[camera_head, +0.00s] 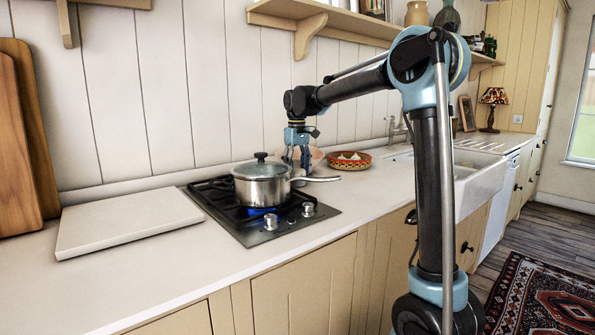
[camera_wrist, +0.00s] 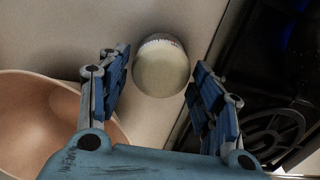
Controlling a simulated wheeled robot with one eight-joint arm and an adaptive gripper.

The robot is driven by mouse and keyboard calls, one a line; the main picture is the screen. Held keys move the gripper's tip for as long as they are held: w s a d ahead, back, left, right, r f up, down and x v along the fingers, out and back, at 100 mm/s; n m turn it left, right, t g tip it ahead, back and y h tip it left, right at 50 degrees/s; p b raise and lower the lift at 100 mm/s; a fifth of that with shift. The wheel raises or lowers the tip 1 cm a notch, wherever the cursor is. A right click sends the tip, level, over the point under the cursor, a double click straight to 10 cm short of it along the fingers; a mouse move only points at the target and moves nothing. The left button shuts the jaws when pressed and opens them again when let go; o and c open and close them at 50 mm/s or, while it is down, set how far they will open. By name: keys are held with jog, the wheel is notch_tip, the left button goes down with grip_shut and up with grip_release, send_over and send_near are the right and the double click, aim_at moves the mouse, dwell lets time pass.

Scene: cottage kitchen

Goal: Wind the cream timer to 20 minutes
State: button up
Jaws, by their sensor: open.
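The cream timer (camera_wrist: 161,67) shows in the wrist view as a round, pale cap with small dark marks along its far rim. It stands on the counter between a bowl and the stove. In the head view I cannot make it out; the pot and my gripper cover that area. My gripper (camera_head: 297,166) points down just behind the pot. In the wrist view its blue fingers are spread, one on each side of the timer. I see space between the fingers and the timer, and nothing is held.
A steel pot (camera_head: 262,190) with a glass lid stands on the black gas stove (camera_head: 285,228), over a blue flame. Its handle reaches right, near my gripper. A pinkish bowl (camera_wrist: 40,105) is close to my left finger. A patterned bowl (camera_head: 349,165) stands farther right.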

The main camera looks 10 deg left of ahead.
notch_tip(320, 180, up, 12)
dwell(0.6)
jog(key=shift+o, duration=1.4)
jog(key=s+d+r+m+t+y, duration=0.3)
jog(key=s+d+r+t, duration=0.1)
jog(key=s+d, duration=0.15)
jog(key=x, duration=0.5)
jog(key=s+x, duration=0.1)
jog(key=x, duration=1.1)
jog(key=shift+s+a+f, duration=0.1)
jog(key=shift+a+f, duration=0.1)
jog(key=shift+f, duration=0.1)
jog(key=c, duration=1.1)
